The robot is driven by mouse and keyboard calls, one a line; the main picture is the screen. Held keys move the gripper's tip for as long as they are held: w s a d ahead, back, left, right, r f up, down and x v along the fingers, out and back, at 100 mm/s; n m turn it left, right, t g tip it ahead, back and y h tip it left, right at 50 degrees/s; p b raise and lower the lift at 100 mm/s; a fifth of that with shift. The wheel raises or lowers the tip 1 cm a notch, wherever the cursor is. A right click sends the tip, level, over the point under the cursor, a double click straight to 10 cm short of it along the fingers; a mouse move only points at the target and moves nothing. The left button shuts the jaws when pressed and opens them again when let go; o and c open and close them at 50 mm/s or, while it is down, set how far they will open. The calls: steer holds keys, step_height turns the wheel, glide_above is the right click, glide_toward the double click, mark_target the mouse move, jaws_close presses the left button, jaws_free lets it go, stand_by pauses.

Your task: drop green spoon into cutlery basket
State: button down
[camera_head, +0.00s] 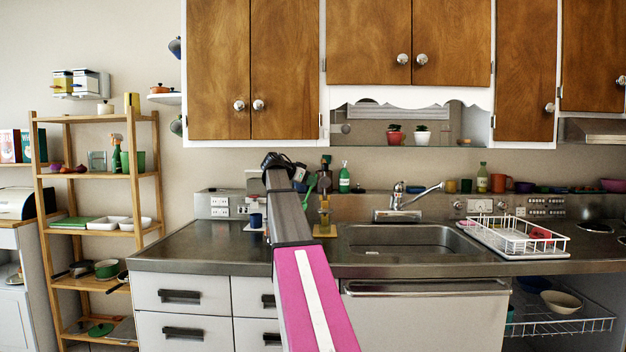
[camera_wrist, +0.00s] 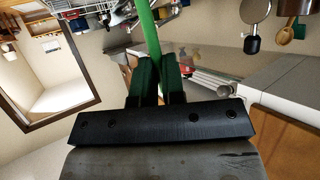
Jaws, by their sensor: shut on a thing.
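My gripper (camera_wrist: 154,82) is shut on a green spoon (camera_wrist: 148,35), whose handle rises from between the fingers and runs out of the top of the wrist view. In the head view, a green piece of the spoon (camera_head: 309,190) shows beside my gripper (camera_head: 299,183), above the counter left of the sink. My arm hides part of the gripper there. A white wire dish rack (camera_head: 497,243) stands on the counter right of the sink. I cannot clearly make out a separate cutlery basket. A wire rack also shows at the top left of the wrist view (camera_wrist: 52,8).
The steel sink (camera_head: 410,240) lies between my gripper and the dish rack, with a faucet (camera_head: 397,200) behind it. A blue mug (camera_head: 256,221) and a glass on a mat (camera_head: 325,216) stand near my arm. The counter at the left is clear.

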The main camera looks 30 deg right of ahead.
steer(key=shift+s+a+f, duration=0.1)
steer(key=shift+a+f, duration=0.6)
steer(key=shift+f, duration=0.75)
steer(key=shift+a+f, duration=0.65)
steer(key=shift+f, duration=0.8)
steer(key=shift+s+a+f, duration=0.1)
steer(key=shift+a+f, duration=0.6)
steer(key=shift+f, duration=0.75)
steer(key=shift+f, duration=0.15)
steer(key=c, duration=1.1)
jaws_free()
steer(key=shift+c, duration=0.2)
steer(key=shift+a, duration=0.15)
steer(key=w+v, duration=0.1)
steer(key=v, duration=0.9)
steer(key=shift+s+a+r, duration=0.2)
steer(key=shift+s+r, duration=0.3)
